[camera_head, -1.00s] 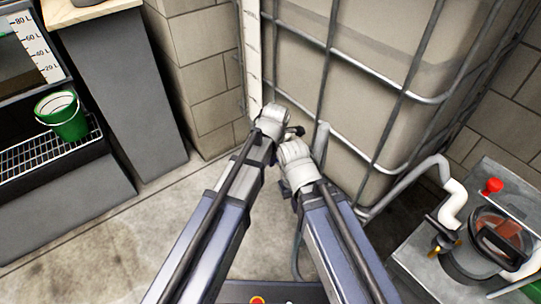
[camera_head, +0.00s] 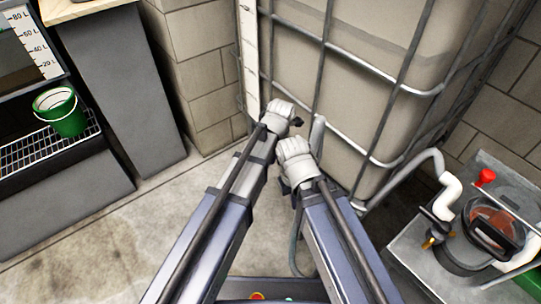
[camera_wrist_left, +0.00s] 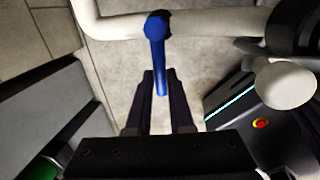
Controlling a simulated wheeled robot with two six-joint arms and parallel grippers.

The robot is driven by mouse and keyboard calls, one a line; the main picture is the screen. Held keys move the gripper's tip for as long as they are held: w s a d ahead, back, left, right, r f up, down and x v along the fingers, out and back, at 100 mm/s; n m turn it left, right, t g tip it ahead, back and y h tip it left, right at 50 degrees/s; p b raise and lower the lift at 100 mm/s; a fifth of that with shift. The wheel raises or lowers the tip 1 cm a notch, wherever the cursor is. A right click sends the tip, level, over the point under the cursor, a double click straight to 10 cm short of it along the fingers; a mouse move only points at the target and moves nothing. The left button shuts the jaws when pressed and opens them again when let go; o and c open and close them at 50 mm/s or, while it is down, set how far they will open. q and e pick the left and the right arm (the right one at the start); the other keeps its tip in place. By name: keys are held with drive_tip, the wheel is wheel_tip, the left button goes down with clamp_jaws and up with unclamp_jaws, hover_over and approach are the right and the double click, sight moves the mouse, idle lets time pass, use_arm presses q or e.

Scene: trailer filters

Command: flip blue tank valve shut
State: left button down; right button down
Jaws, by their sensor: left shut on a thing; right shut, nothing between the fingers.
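The blue valve lever (camera_wrist_left: 156,50) hangs from a pale pipe (camera_wrist_left: 112,25) in the left wrist view, its free end between the fingers of my left gripper (camera_wrist_left: 161,100). The left gripper is shut on this lever. In the head view my left gripper (camera_head: 296,122) is beside the caged tank (camera_head: 350,90), with its fingers mostly hidden by its own wrist. The lever cannot be made out there. My right gripper (camera_head: 294,146) is close beside it, shut and empty, its fingertips largely hidden.
A pump unit with a red knob (camera_head: 486,177) and pipework stands at the right. A green bucket (camera_head: 60,112) sits on a wire rack (camera_head: 30,152) at the left. The concrete floor (camera_head: 130,215) at the left is clear.

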use_arm(q)
drive_tip(key=shift+s, duration=0.1)
drive_tip(key=c, duration=0.8)
unclamp_jaws()
wheel_tip(320, 180, up, 10)
drive_tip(key=p, duration=1)
